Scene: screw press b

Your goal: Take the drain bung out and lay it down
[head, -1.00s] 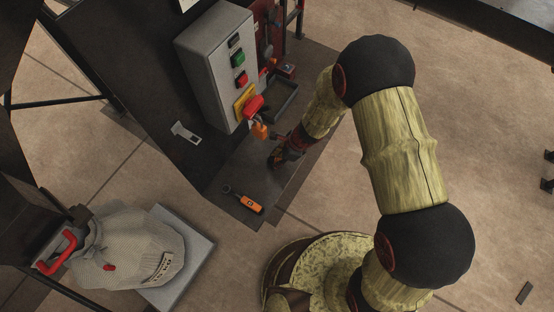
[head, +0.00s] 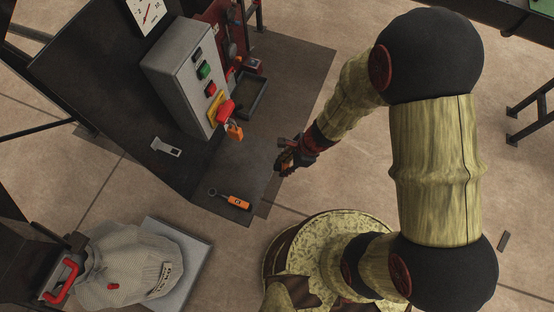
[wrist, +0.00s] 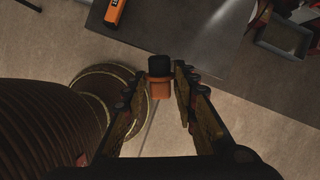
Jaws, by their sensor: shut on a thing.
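My gripper (head: 291,159) is shut on a small plug, which I take as the drain bung (wrist: 160,78). In the wrist view the bung has a black upper part and an orange-brown lower part, between the two fingertips (wrist: 162,84). In the head view my gripper is just right of the dark bench plate's (head: 266,176) edge, over or near the floor. The bung is largely hidden by the fingers there. I cannot see a drain hole clearly.
A grey control box (head: 180,75) has buttons and a red knob, with an orange padlock (head: 235,131) hanging below. An orange tool (head: 235,201) with a ring lies on the plate. A dark tray (head: 262,100) stands further back. A sack (head: 125,270) stands lower left.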

